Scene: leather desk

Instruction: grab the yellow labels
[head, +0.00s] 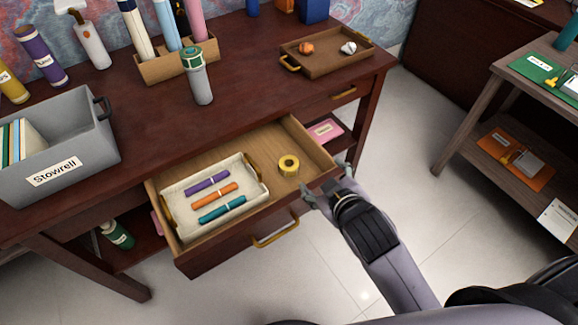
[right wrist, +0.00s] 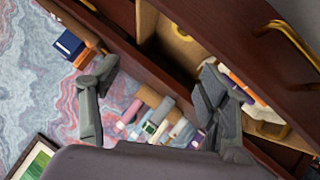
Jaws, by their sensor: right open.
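The yellow labels (head: 289,165) are a small roll with a pale centre, lying on the bare wooden floor of the open drawer (head: 262,150), right of a cream tray. In the right wrist view part of a yellow roll (right wrist: 181,33) shows near the top, inside the drawer. My right gripper (head: 326,180) is open and empty at the drawer's front right edge, to the right of and nearer than the roll, apart from it. Its spread fingers (right wrist: 155,82) also show in the right wrist view. My left gripper is not in view.
The cream tray (head: 177,221) in the drawer holds purple, orange and teal rolled items. The drawer front has a brass handle (head: 275,233). On the desk stand a grey bin (head: 95,150), a bottle (head: 199,80) and a brown tray (head: 330,67). Open floor lies to the right.

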